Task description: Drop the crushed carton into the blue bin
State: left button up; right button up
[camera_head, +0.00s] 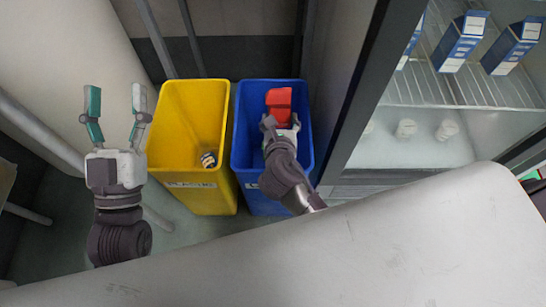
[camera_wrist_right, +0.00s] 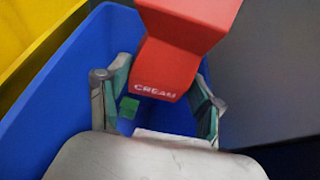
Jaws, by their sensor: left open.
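The red crushed carton (camera_head: 279,99) is at my right gripper (camera_head: 281,122), over the blue bin's opening. In the right wrist view the carton (camera_wrist_right: 170,68) is pinched in at its middle and shows the word CREAM. My left gripper (camera_head: 115,105) is open and empty, left of the yellow bin. The blue bin's floor is mostly hidden.
A yellow bin (camera_head: 215,130) with a small item (camera_head: 208,160) inside stands against the blue one. A fridge (camera_head: 372,85) with blue-and-white cartons (camera_head: 462,42) and white tubs (camera_head: 447,129) is at the right. A pale surface (camera_head: 330,250) spans the front.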

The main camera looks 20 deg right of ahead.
jog(key=o, duration=0.3)
jog(key=v, duration=1.2)
jog(key=shift+s+f, duration=0.1)
jog(key=shift+f, duration=0.05)
